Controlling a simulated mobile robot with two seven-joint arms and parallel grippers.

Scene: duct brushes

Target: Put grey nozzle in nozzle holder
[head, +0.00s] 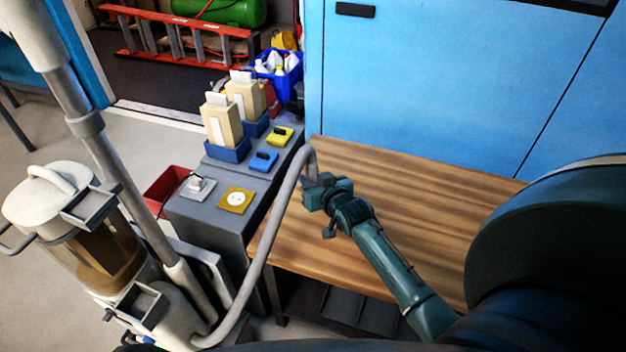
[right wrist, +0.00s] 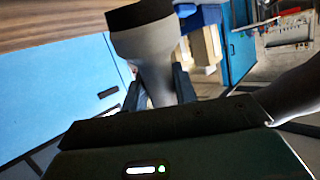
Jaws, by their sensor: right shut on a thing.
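My right gripper (head: 314,190) is shut on the grey nozzle (head: 310,172) above the near left part of the wooden table. In the right wrist view the grey nozzle (right wrist: 152,65) stands between the two fingers (right wrist: 158,90), with its wide dark end away from the palm. A grey hose (head: 262,245) runs from the gripper down to the white vacuum (head: 58,192). Two open square brackets sit on the vacuum, an upper one (head: 92,206) and a lower one (head: 136,305). I cannot tell which is the nozzle holder. My left gripper is out of view.
A grey bench (head: 222,222) left of the wooden table (head: 430,205) holds boxes in blue trays, yellow and blue brushes and two sockets. A pale upright pipe (head: 95,130) rises beside the vacuum. Blue cabinets (head: 420,80) stand behind. The tabletop is otherwise clear.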

